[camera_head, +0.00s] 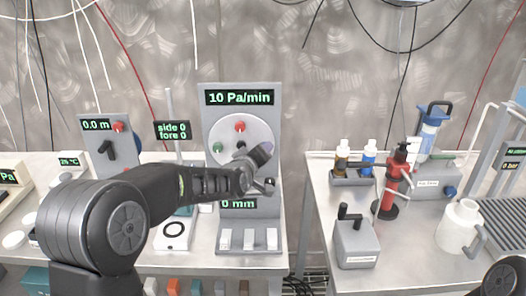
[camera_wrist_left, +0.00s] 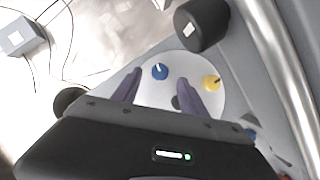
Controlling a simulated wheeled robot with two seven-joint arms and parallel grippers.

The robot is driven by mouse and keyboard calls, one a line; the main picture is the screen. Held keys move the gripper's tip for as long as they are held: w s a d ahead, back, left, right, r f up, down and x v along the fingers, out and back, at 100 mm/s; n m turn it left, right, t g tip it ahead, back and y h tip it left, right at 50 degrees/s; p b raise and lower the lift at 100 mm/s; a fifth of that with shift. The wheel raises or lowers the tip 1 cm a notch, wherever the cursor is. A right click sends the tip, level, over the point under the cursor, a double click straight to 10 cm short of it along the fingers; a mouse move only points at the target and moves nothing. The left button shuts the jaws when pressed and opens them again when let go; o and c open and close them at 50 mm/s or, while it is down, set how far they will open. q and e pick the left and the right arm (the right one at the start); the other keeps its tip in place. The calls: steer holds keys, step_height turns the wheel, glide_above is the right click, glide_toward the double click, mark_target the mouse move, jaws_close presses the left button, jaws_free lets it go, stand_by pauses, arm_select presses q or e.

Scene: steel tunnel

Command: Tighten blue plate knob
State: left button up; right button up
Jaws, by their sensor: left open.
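A grey panel (camera_head: 215,115) with a round white plate (camera_head: 222,130) stands on the left bench. A red knob (camera_head: 240,126) is at the plate's top and a green knob (camera_head: 217,148) at its left. The blue knob (camera_wrist_left: 160,71), with a white mark, shows on the plate in the left wrist view, near a yellow knob (camera_wrist_left: 212,83). In the head view my left gripper covers that side of the plate. My left gripper (camera_head: 268,167) is open; its purple fingers (camera_wrist_left: 158,77) point at the plate, with the blue knob seen between their tips. Contact cannot be told.
A large black cylinder (camera_wrist_left: 201,24) lies close beside the plate in the left wrist view. White switches (camera_head: 248,239) line the panel's foot. The right bench holds bottles (camera_head: 369,158), a red pump-like device (camera_head: 390,190), a grey box (camera_head: 355,243) and a white jug (camera_head: 460,225). A gap separates the benches.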

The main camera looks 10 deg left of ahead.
arm_select(q)
steer(key=x, duration=0.4)
steer(key=shift+s, duration=0.1)
jaws_close()
stand_by(0.4)
